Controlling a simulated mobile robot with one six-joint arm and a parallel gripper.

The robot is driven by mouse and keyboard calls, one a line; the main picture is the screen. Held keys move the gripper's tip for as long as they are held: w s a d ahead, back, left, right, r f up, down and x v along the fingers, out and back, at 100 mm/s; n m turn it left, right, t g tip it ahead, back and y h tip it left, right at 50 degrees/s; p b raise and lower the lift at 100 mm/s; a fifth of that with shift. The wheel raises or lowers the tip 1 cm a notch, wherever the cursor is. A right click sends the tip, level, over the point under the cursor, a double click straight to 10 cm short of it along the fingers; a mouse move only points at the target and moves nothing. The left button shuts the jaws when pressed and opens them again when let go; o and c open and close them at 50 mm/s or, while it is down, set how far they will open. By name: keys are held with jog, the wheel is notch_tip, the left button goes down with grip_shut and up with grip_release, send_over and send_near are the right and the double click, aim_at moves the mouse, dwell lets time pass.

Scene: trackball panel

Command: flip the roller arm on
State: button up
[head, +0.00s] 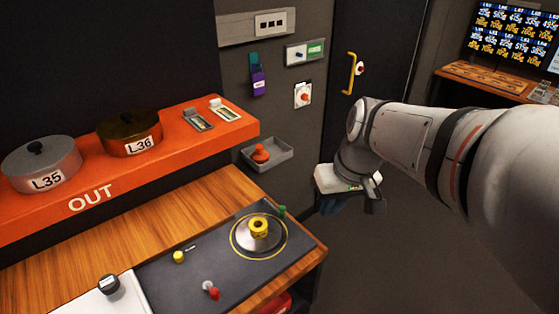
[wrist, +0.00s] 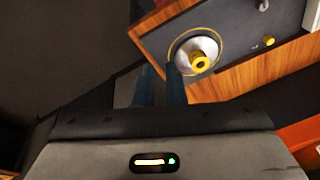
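The dark control panel (head: 200,275) lies in the wooden counter. It carries a silver domed ball with a yellow ring-shaped top (head: 258,228), inside a yellow circle. A yellow knob (head: 179,257) with a small silver lever beside it and a grey-and-red lever (head: 211,290) stand on the panel. I cannot tell for sure which part is the roller arm, or its on/off position. My gripper (head: 331,206) hangs right of the counter, apart from the panel. In the wrist view its two dark blue fingers (wrist: 160,75) are parallel with a narrow empty gap, overlapping the panel's edge in the picture.
An orange shelf (head: 95,195) holds two lidded pots, L35 (head: 40,165) and L36 (head: 128,135). A grey tray with a red knob (head: 262,155) hangs on the wall. Wall switches (head: 303,95) and a yellow door handle (head: 350,72) are behind. Floor right of the counter is clear.

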jog(key=w+f+y+b, duration=0.1)
jog(key=w, duration=0.2)
jog(key=w+d+f+n, duration=0.1)
jog(key=w, duration=0.3)
jog(key=w+f+n+y+b, duration=0.1)
jog(key=w, duration=0.2)
jog(key=shift+w+d+f+g+y+b, duration=0.15)
jog(key=shift+d+f+g+y+b, duration=0.15)
jog(key=shift+f+g, duration=0.1)
grip_shut()
jog(key=w+d+f+n+y+b, duration=0.1)
jog(key=w+d+f+n+y, duration=0.1)
jog(key=w, duration=0.6)
jog(key=shift+d+f+b, duration=0.3)
jog(key=shift+d+f, duration=0.15)
jog(key=shift+f, duration=0.3)
jog(key=a+f+p, duration=0.1)
jog(key=a+f, duration=0.3)
jog(key=a+f+p, duration=0.1)
jog(key=a+f, duration=0.3)
jog(key=shift+s+a+f+p, duration=0.2)
jog(key=shift+a+f+p, duration=0.1)
jog(key=shift+a+f, duration=0.2)
jog(key=shift+f, duration=0.05)
